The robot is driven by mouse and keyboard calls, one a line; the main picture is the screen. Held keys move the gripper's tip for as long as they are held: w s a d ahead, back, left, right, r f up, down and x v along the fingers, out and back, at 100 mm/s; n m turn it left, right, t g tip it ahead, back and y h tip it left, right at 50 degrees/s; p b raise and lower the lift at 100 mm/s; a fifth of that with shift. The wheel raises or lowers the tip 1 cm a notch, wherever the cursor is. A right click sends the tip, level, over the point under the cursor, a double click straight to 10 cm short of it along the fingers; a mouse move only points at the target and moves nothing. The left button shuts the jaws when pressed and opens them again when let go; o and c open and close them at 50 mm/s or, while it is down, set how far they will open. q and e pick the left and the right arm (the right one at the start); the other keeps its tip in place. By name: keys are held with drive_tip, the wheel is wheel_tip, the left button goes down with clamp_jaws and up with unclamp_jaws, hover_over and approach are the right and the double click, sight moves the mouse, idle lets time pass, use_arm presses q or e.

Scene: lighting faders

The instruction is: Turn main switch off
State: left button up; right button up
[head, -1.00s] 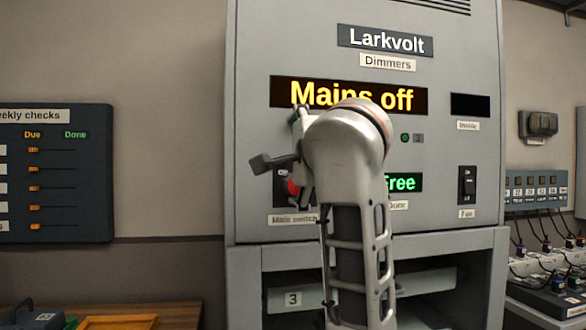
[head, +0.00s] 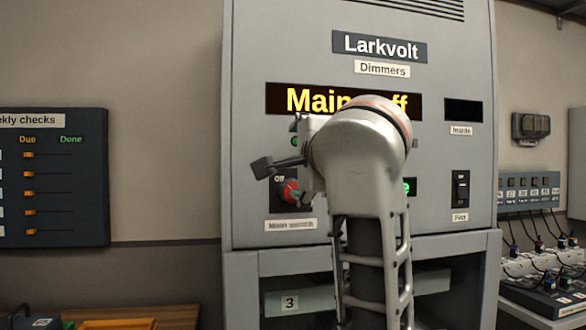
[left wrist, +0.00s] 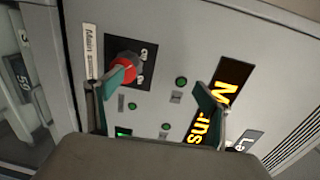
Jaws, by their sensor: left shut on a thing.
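The main switch (head: 290,190) is a red knob on a dark plate at the lower left of the grey Larkvolt dimmer cabinet (head: 240,130). "Off" shows at the plate's upper left. The display (head: 300,99) above reads "Mains off", partly covered by my arm. In the left wrist view, the red knob (left wrist: 124,68) is at one finger of my left gripper (left wrist: 160,84). That green-tipped finger lies over the knob; the other finger appears away, over the display. My right gripper is not in view.
A fan switch (head: 461,189) and a small dark display (head: 464,110) are on the cabinet's right. A weekly checks board (head: 60,220) hangs on the left wall. Plugs and cables (head: 545,262) are at the right. A wooden surface (head: 180,316) is at lower left.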

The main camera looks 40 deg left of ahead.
use_arm(q)
drive_tip(key=shift+s+d+r, duration=0.7)
drive_tip(key=shift+s+r, duration=0.1)
drive_tip(key=shift+s, duration=0.1)
drive_tip(key=c, duration=0.4)
drive_tip(key=shift+s+d+f+p, duration=0.2)
drive_tip(key=shift+s+d+f, duration=0.15)
drive_tip(key=shift+d, duration=0.2)
drive_tip(key=shift+s+d+f+p, duration=0.25)
drive_tip(key=shift+s+d, duration=0.1)
drive_tip(key=shift+d, duration=0.2)
drive_tip(key=shift+s+d+f+p, duration=0.25)
drive_tip(key=shift+s+d, duration=0.1)
drive_tip(key=shift+d, duration=0.2)
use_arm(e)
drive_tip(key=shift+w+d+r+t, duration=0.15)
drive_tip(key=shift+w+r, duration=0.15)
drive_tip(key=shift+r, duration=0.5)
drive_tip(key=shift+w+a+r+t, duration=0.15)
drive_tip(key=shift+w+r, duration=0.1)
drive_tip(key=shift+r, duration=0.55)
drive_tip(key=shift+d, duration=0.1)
